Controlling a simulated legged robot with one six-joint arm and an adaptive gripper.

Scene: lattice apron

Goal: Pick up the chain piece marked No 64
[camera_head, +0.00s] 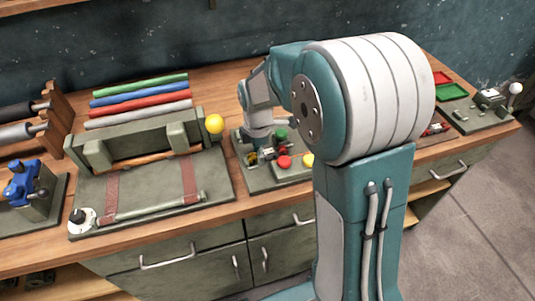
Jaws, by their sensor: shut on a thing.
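My gripper (264,150) is small in view, pointing down over a grey-green plate (243,180) in the middle of the bench. It is shut on a small dark thing, mostly hidden by the fingers and the clutter around them. I cannot tell if this is a chain piece. I can read no No 64 mark anywhere. Whether the held thing touches the plate is not clear. My own arm hides much of the bench to the right of the gripper.
Red (284,162), yellow (308,160) and green (281,134) knobs stand close by my gripper. A yellow ball (214,124) tops a lever to its left, beside a fixture with coloured rolls (140,101). Red and green trays (453,91) lie at the far right.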

